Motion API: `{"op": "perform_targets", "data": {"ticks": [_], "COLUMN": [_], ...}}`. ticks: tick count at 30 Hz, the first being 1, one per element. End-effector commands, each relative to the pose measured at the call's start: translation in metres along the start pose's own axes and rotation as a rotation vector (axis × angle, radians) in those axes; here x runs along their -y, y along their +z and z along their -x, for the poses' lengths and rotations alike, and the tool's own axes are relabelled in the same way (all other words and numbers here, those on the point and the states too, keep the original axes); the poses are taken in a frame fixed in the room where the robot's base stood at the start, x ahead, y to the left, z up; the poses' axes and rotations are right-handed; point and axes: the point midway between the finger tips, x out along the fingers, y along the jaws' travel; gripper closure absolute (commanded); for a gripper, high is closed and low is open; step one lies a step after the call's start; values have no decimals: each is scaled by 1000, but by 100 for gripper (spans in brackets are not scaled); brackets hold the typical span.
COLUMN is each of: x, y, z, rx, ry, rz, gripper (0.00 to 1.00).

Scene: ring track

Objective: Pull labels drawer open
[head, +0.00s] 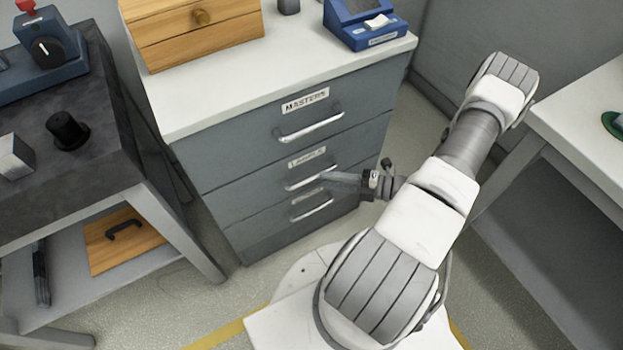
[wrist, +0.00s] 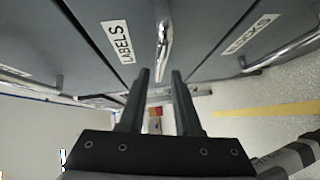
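The labels drawer (head: 260,183) is the middle drawer of a grey cabinet and looks shut, flush with its neighbours. Its silver bar handle (head: 305,182) crosses the front below a white label. In the wrist view the LABELS tag (wrist: 117,41) and the handle (wrist: 164,38) are close up. My gripper (head: 332,178) is at the right part of this handle in the head view. In the wrist view my gripper (wrist: 162,74) has its two dark fingers apart, with the handle lined up with the gap just at the tips. Whether the fingers touch the bar I cannot tell.
The MASTERS drawer (head: 270,125) is above and a third drawer (head: 270,220) below, its handle close under my gripper. A wooden box (head: 200,35) and a blue device (head: 365,22) stand on the cabinet top. Benches flank the cabinet; floor in front is partly taken by my base.

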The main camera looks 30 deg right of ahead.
Motion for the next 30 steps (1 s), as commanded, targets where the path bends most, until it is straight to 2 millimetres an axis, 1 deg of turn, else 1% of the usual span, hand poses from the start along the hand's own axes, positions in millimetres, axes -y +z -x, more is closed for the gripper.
{"op": "perform_targets", "data": {"ticks": [1, 3, 6, 9, 13, 20, 21, 26, 27, 30], "x": [2, 2, 1, 1, 0, 0, 0, 0, 0, 0], "y": [0, 0, 0, 0, 0, 0, 0, 0, 0, 0], "z": [-12, -24, -38, -47, -53, -54, -54, -53, -53, -53], "rx": [-2, -3, -2, -1, 0, 0, 0, 0, 0, 0], "ry": [1, 1, 1, -1, 0, 0, 0, 0, 0, 0], "rz": [-1, 0, 1, 1, 0, 1, 1, 1, 1, 1], "gripper": [68, 68, 68, 68, 68, 68, 70, 98, 100, 100]}}
